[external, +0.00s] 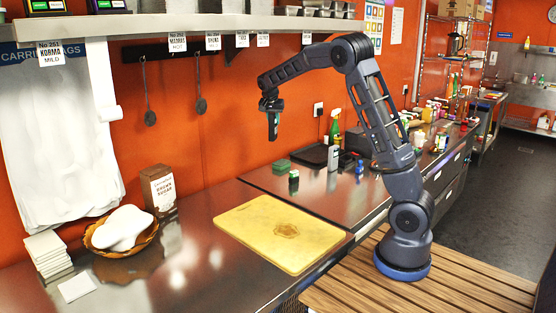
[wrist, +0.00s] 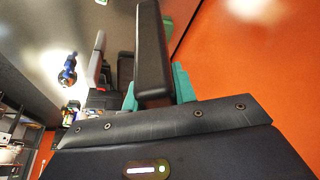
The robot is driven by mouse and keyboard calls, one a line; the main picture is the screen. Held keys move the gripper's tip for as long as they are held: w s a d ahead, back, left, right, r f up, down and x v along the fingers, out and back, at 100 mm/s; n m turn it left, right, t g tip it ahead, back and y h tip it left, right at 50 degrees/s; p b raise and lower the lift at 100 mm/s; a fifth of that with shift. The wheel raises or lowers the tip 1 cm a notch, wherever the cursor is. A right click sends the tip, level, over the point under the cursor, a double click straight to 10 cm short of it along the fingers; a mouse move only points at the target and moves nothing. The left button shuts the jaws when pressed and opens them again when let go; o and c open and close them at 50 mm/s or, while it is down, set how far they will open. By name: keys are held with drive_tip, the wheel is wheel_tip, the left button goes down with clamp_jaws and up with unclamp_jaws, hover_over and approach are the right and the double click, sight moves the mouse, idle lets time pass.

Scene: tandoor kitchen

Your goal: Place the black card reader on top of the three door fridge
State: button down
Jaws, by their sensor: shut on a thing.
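My gripper (external: 272,112) is raised above the steel counter near the orange wall, pointing down. It is shut on the black card reader (external: 273,126), which hangs upright below it, clear of the surface. In the wrist view the card reader (wrist: 152,50) is a dark slab edge-on between the teal finger pads, partly hidden by the gripper body. A steel-topped unit (external: 325,205) with dark front panels (external: 450,180) runs along the wall below and to the right of my gripper. It may be the three door fridge, but its doors are not clearly visible.
A yellow cutting board (external: 245,220) lies in front. A shelf (external: 200,25) with labels runs above. Some steel top between items is bare.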

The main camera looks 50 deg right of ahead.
drive_tip(key=s+a+n+t+y, duration=0.1)
drive_tip(key=s+a+n, duration=0.15)
drive_tip(key=a, duration=1.05)
drive_tip(key=s+a+n, duration=0.1)
drive_tip(key=s+a, duration=0.3)
drive_tip(key=a, duration=1)
drive_tip(key=s+a+n+t+y, duration=0.1)
drive_tip(key=s+a+n, duration=0.15)
drive_tip(key=a, duration=1.05)
drive_tip(key=s+a+f+n+y, duration=0.2)
drive_tip(key=s+a+n, duration=0.4)
drive_tip(key=s+a, duration=2.2)
wheel_tip(320, 180, down, 19)
drive_tip(key=s+d, duration=0.1)
drive_tip(key=shift+d+f, duration=0.1)
drive_tip(key=shift+f, duration=0.1)
drive_tip(key=c, duration=1.1)
unclamp_jaws()
